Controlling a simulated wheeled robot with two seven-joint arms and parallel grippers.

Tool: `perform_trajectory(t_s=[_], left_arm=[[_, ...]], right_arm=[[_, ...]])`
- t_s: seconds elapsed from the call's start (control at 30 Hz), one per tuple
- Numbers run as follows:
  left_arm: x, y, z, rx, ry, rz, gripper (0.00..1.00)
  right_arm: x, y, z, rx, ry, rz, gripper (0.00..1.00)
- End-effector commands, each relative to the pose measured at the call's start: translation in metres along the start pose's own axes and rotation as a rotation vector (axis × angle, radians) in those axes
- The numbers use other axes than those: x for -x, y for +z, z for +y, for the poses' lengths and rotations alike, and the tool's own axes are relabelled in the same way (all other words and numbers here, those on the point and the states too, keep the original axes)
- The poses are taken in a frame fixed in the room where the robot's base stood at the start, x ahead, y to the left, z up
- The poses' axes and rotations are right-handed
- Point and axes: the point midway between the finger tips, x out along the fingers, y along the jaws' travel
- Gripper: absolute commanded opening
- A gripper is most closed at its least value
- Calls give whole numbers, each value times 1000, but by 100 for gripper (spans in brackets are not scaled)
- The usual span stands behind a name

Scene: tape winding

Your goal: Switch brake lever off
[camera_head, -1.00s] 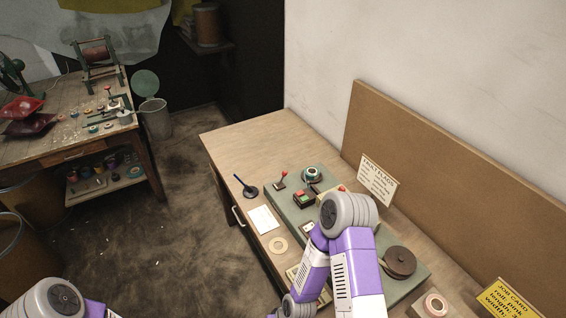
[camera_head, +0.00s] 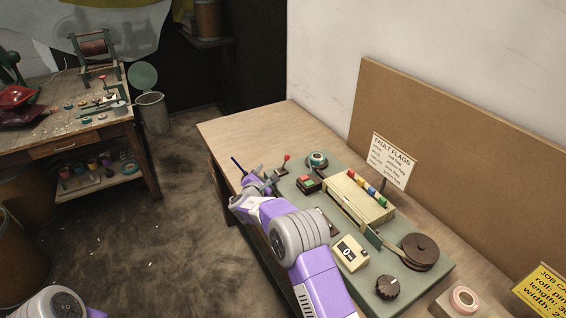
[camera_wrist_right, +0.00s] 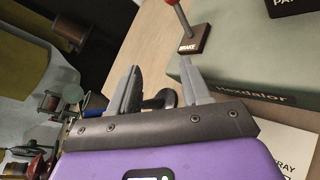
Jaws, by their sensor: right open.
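The brake lever (camera_head: 285,163) has a red knob on a dark base at the far left end of the green winder panel (camera_head: 416,300). In the right wrist view the lever (camera_wrist_right: 179,18) rises from a base labelled BRAKE (camera_wrist_right: 194,40), just beyond my fingers. My right gripper (camera_head: 272,180) is close to the lever on its near left side. In the right wrist view its two fingers (camera_wrist_right: 160,85) are apart with nothing held between them. Whether a finger touches the lever base cannot be told. My left arm shows at the lower left; its gripper is out of view.
A red-and-green button box (camera_head: 309,184) and a tape roll (camera_head: 317,160) sit near the lever. A box of coloured flags (camera_head: 357,197), a counter (camera_head: 350,254), a black knob (camera_head: 388,287) and a brown spool (camera_head: 419,251) stand further right.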

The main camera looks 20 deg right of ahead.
Motion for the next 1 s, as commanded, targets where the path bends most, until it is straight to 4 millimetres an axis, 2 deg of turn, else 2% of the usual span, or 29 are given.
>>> perform_trajectory(t_s=[0.03,0.1,0.2,0.37,0.7,1.0], left_arm=[[-6,0,-2,0,0,0,43],[-8,0,-3,0,0,0,43],[-10,0,-4,0,0,0,43],[-10,0,-4,-1,0,0,43],[-14,-1,-5,0,0,0,43],[-16,-1,-6,0,0,0,43]], right_arm=[[-16,22,-16,83,-1,-95,47],[-28,48,-29,173,-2,-189,47],[-36,66,-36,242,-4,-258,47],[-47,74,-39,257,-7,-276,47],[-84,83,-37,252,-6,-272,47],[-104,87,-36,252,-6,-268,47]])
